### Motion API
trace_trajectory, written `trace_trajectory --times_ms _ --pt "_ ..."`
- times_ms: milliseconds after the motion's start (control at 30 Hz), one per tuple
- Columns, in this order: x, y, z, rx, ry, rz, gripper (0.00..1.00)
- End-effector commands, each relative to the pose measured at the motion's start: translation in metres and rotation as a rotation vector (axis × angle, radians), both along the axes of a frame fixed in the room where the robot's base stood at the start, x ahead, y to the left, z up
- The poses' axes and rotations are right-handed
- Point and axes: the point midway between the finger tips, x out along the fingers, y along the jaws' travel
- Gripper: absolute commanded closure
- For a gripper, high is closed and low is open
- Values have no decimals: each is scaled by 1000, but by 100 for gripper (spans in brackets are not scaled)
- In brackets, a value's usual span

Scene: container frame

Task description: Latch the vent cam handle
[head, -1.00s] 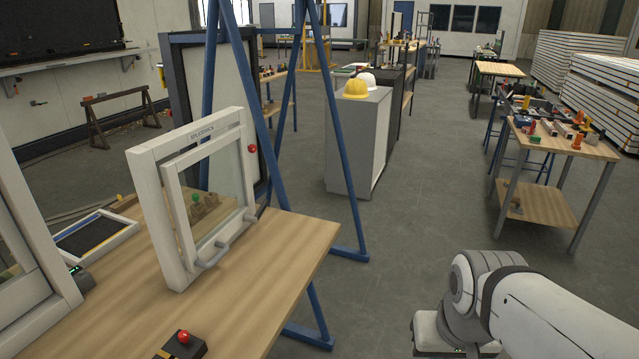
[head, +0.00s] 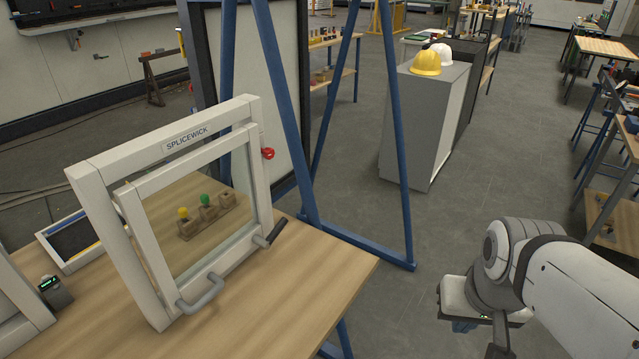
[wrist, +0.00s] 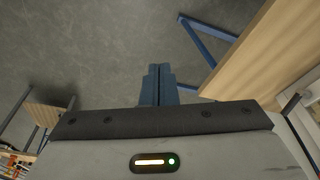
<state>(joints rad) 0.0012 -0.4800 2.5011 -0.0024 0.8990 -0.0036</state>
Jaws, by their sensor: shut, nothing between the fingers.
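A white vent window frame (head: 90,205) labelled SPLICEWICK stands upright on the wooden table, with a glazed inner sash (head: 133,220). A lever with a dark grip (head: 276,233), which looks like the cam handle, sticks out at the sash's lower right corner. A grey bent pull handle (head: 203,294) is on the bottom rail. My gripper (head: 463,326) is well right of the frame, beyond the table edge and touching nothing. In the wrist view its blue fingers (wrist: 158,84) are together and empty over floor.
The wooden table (head: 310,275) is bare right of the frame. A blue trestle leg (head: 398,150) stands behind the table's right end. A grey cabinet (head: 420,125) with hard hats is farther back. Open floor lies between.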

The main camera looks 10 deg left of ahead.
Motion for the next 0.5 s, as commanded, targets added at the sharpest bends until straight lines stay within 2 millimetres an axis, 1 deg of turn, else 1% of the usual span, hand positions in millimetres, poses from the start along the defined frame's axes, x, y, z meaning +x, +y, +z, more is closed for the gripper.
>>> trace_trajectory --times_ms 267,367,400,467,500 --pt "0 1 -1 3 2 -1 100" --pt "2 9 -9 45 31 -18 100" --pt "3 24 -15 79 56 -35 100" --pt "5 42 -27 152 109 -67 100" --pt "7 56 -36 215 153 -94 100"
